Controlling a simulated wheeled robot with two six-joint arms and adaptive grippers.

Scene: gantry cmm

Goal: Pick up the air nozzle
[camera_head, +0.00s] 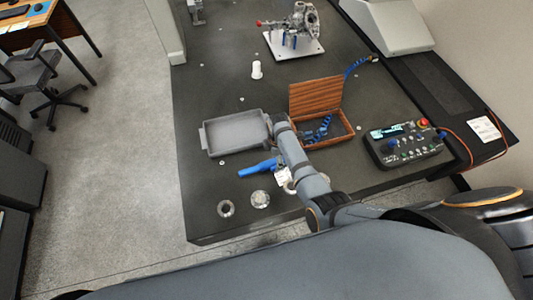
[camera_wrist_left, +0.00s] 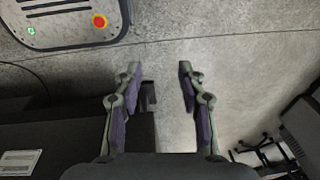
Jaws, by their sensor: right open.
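A blue air nozzle (camera_head: 258,167) lies on the dark table, just below the grey tray. My right arm reaches across the table from the lower right. Its gripper (camera_head: 284,180) is close beside the nozzle's right end and is partly hidden by the arm. The gripper is open, and I cannot tell whether it touches the nozzle. My left gripper shows in the left wrist view (camera_wrist_left: 158,72). Its two fingers are apart with nothing between them, above the grey floor. It does not show in the head view.
A grey tray (camera_head: 210,150) lies above the nozzle. An open wooden box (camera_head: 315,95) holds a blue coil. A control pendant (camera_head: 378,160) stands at right. Two round metal parts (camera_head: 226,208) lie near the front edge. A white bottle (camera_head: 257,69) and a metal fixture (camera_head: 293,45) stand farther back.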

